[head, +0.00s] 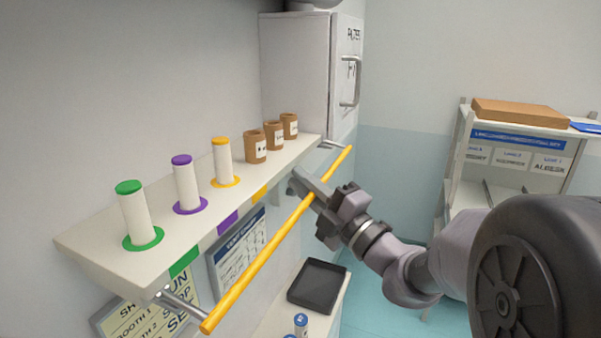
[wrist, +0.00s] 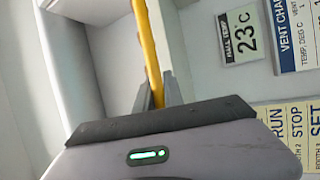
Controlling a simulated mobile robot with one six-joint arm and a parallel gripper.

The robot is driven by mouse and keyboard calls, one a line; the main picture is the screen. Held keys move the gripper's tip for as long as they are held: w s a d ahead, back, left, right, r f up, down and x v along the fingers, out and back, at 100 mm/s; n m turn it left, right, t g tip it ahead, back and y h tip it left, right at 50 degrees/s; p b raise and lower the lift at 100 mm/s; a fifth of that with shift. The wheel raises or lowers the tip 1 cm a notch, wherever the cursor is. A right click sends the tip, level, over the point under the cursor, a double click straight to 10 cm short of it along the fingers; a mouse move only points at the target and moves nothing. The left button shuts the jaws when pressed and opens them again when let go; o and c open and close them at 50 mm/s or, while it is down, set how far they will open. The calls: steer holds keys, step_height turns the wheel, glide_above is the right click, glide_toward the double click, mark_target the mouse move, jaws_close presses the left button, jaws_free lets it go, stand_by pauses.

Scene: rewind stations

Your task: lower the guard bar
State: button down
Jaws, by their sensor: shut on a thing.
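The guard bar (head: 262,258) is a long yellow rod along the front of the white shelf, carried on metal arms at its ends. It sits out in front of the shelf edge and a little below the shelf top. My gripper (head: 312,190) is shut on the bar, right of its middle. In the wrist view the bar (wrist: 148,50) runs up from between the two grey fingers (wrist: 158,94). The exact finger contact is partly hidden by the gripper body.
The shelf (head: 85,240) bears green, purple and orange-capped spools (head: 187,185) and brown jars (head: 273,136). A white cabinet (head: 295,75) stands at its far end. Below are a black tray (head: 318,285) and a blue-topped item (head: 301,322). A rack (head: 455,195) stands at right.

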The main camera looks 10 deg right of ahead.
steer(key=n+g+p, duration=0.1)
steer(key=p, duration=0.4)
steer(key=shift+r+g, duration=0.3)
steer(key=shift+r, duration=0.1)
steer(key=c, duration=1.5)
jaws_free()
steer(key=shift+o, duration=0.2)
steer(key=b+v, duration=0.2)
steer(key=v, duration=1.5)
steer(key=shift+s+r+b, duration=0.2)
steer(key=shift+s+b, duration=0.05)
steer(key=shift+b, duration=0.15)
